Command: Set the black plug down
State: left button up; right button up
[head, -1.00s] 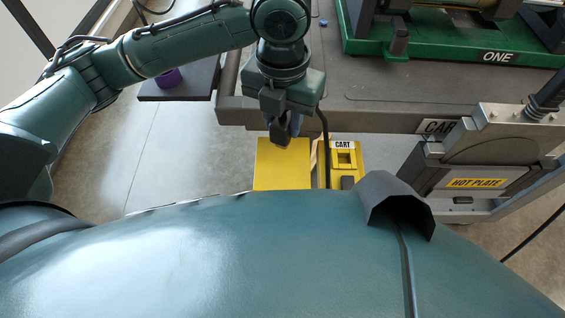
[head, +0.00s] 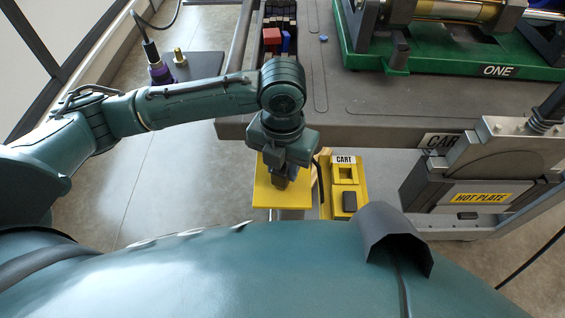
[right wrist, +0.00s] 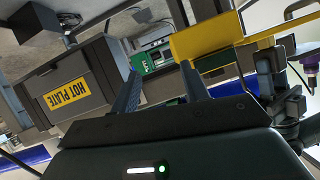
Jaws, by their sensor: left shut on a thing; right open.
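My left gripper (head: 284,172) is in the head view, pointing down over a flat yellow plate (head: 262,196). It is shut on the black plug (head: 280,183), which is mostly hidden by the fingers; a black cable (head: 319,168) shows just to the right. The plug overlaps the plate in the picture; I cannot tell whether it touches it. My right gripper (right wrist: 160,70) shows in the right wrist view, its two dark fingers apart with nothing between them. The yellow plate also shows there (right wrist: 225,30).
A yellow block labelled CART (head: 344,174) stands right of the plate, with a square recess and a black part (head: 349,201). The hot plate unit (head: 470,185) is further right. The cart top (head: 400,118) lies behind. A purple-collared connector (head: 160,73) stands at upper left.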

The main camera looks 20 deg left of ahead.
pick_arm(q)
jog(key=o, duration=1)
jog(key=shift+f, duration=0.1)
notch_tip(320, 180, up, 12)
jog(key=shift+r+p, duration=0.2)
jog(key=shift+p, duration=0.8)
jog(key=shift+s+f, duration=0.1)
